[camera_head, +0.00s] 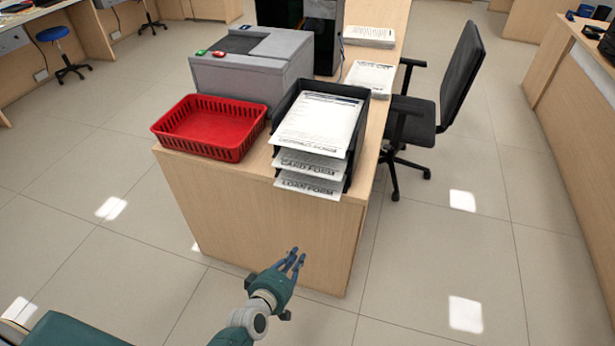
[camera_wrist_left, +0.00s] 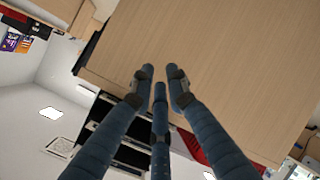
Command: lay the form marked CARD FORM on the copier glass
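The sheet marked CARD FORM (camera_head: 310,164) lies in the middle level of a black tiered tray (camera_head: 354,150) at the counter's near end. Only its front edge shows. The grey copier (camera_head: 282,72) stands behind the red basket, with a dark panel (camera_head: 240,44) on top; I cannot tell if that is the bare glass. My left gripper (camera_head: 296,258) is open and empty, low in front of the counter's end panel and below the tray. The left wrist view shows its fingers (camera_wrist_left: 160,76) apart with nothing between them. My right gripper is not in view.
A form with an unclear title (camera_head: 318,122) lies on the tray's top level, and a LOAN FORM (camera_head: 309,185) on the lowest. A red basket (camera_head: 210,128) stands left of the tray. Paper stacks (camera_head: 370,78) and a black chair (camera_head: 440,95) are right. Floor in front is clear.

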